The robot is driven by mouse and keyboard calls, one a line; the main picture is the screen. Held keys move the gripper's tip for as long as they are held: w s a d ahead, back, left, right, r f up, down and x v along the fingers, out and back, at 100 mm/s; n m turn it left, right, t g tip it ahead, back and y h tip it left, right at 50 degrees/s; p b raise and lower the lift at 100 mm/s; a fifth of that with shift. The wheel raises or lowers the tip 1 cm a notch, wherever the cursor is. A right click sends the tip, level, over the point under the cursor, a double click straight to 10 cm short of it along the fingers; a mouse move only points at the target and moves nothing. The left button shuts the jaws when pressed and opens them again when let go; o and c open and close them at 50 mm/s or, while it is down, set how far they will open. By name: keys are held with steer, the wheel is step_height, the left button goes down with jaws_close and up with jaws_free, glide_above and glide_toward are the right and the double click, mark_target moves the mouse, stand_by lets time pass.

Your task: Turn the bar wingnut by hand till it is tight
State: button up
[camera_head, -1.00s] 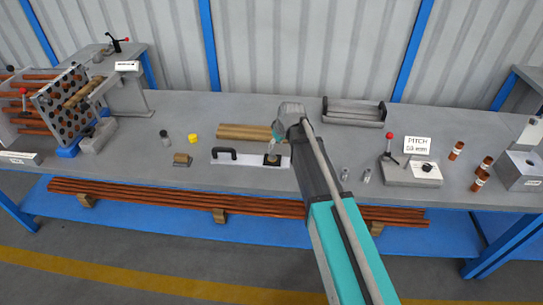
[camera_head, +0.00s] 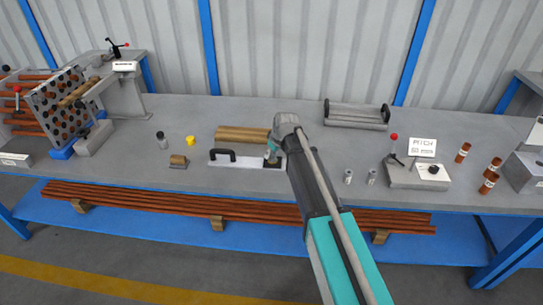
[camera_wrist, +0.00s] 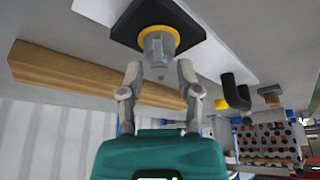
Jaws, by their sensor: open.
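In the wrist view a grey round-bodied part (camera_wrist: 157,42), which looks like the bar wingnut, sits on a yellow ring (camera_wrist: 172,32) over a black square plate (camera_wrist: 125,34). The black plate lies on a white strip (camera_wrist: 225,60). My gripper (camera_wrist: 159,78) is open, its two fingertips just short of the grey part, one on each side of its line. I cannot tell whether they touch it. In the head view the white strip (camera_head: 240,162) lies on the bench, and my gripper (camera_head: 271,154) is over its right end, with the wingnut largely hidden.
A black handle (camera_head: 222,153) stands on the strip's left part. A wooden block (camera_head: 242,134) lies behind it. A yellow piece (camera_head: 191,140) and a dark cylinder (camera_head: 160,138) stand left. Two small metal cylinders (camera_head: 348,176) and a pitch fixture (camera_head: 415,175) stand right.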

steer(key=shift+c, duration=0.2)
jaws_close()
steer(key=shift+s+m, duration=0.1)
steer(key=shift+m, duration=0.8)
steer(key=shift+o, duration=0.2)
jaws_free()
